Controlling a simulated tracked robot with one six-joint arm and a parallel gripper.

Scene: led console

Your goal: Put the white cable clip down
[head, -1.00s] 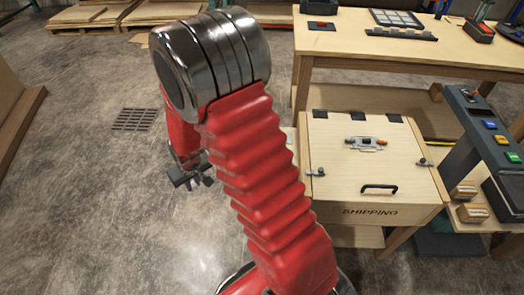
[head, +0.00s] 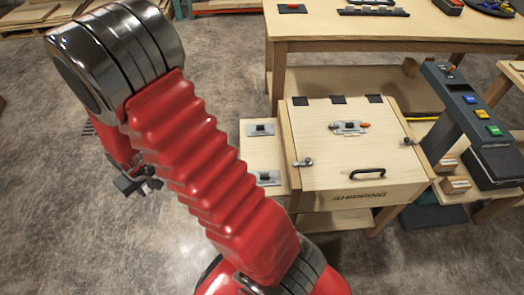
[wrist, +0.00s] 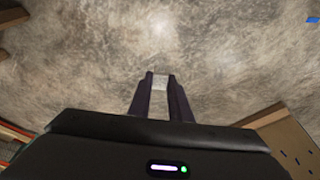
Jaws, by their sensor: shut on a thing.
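My gripper (head: 138,184) hangs at the left in the head view, over bare floor and partly behind my red arm. In the wrist view its two dark fingers (wrist: 160,88) are close together, shut on a small pale piece, the white cable clip (wrist: 160,82), at their tips. Only a little of the clip shows between the fingers. It cannot be made out in the head view. Below it in the wrist view is only blurred concrete floor.
A wooden SHIPPING box (head: 330,170) with a black handle stands right of my arm. A side shelf (head: 262,152) carries two metal plates. A workbench (head: 345,27) is behind. A grey console (head: 465,110) with coloured buttons stands at right. Open floor lies left.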

